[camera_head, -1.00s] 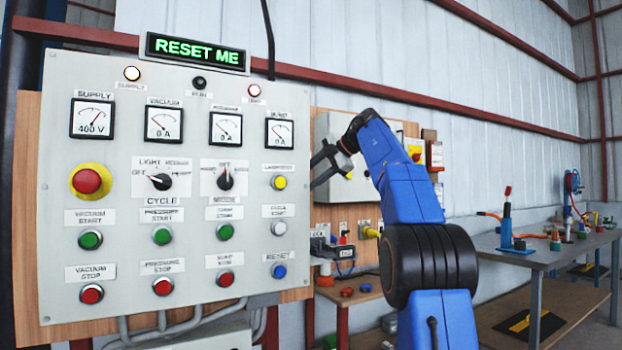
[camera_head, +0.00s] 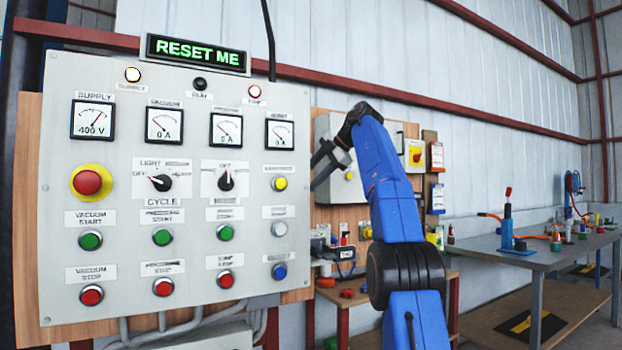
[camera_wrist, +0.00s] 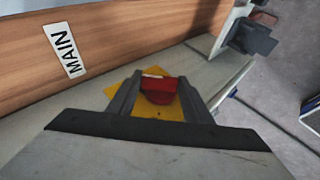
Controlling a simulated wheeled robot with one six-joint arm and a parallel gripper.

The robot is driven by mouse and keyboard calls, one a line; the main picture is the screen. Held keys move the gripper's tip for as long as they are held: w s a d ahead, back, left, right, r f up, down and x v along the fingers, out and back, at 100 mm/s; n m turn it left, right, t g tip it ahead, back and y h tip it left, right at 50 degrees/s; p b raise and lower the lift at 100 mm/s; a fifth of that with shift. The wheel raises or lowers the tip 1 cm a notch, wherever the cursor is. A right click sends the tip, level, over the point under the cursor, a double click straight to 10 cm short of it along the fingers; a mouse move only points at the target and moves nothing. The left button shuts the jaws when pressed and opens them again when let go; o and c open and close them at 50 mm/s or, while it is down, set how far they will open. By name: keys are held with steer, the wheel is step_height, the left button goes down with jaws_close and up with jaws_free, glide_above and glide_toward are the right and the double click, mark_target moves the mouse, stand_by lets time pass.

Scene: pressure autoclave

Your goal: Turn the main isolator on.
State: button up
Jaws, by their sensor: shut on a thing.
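The main isolator's red handle (camera_wrist: 160,88) sits on a yellow plate (camera_wrist: 172,108) in the wrist view. A "MAIN" label (camera_wrist: 65,50) is on the wooden board beside its grey enclosure. My gripper (camera_wrist: 160,95) is shut on the red handle, one finger on each side of it. In the head view my gripper (camera_head: 324,164) is in front of a grey box (camera_head: 330,125) right of the control panel. The handle cannot be made out there. The supply meter (camera_head: 93,119) reads 400 V, and the supply lamp (camera_head: 133,74) looks lit white.
The large control panel (camera_head: 120,240) stands close left of my gripper, under a "RESET ME" sign (camera_head: 196,52). A small box with a red knob on yellow (camera_head: 416,153) is behind my arm. A workbench (camera_head: 545,260) stands at the right.

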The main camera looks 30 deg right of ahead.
stand_by(0.3)
steer(key=o, duration=1.1)
steer(key=shift+c, duration=0.2)
steer(key=shift+s+r, duration=0.1)
steer(key=s+d, duration=0.6)
steer(key=s, duration=0.5)
steer(key=shift+d+r, duration=0.25)
steer(key=shift+d, duration=0.05)
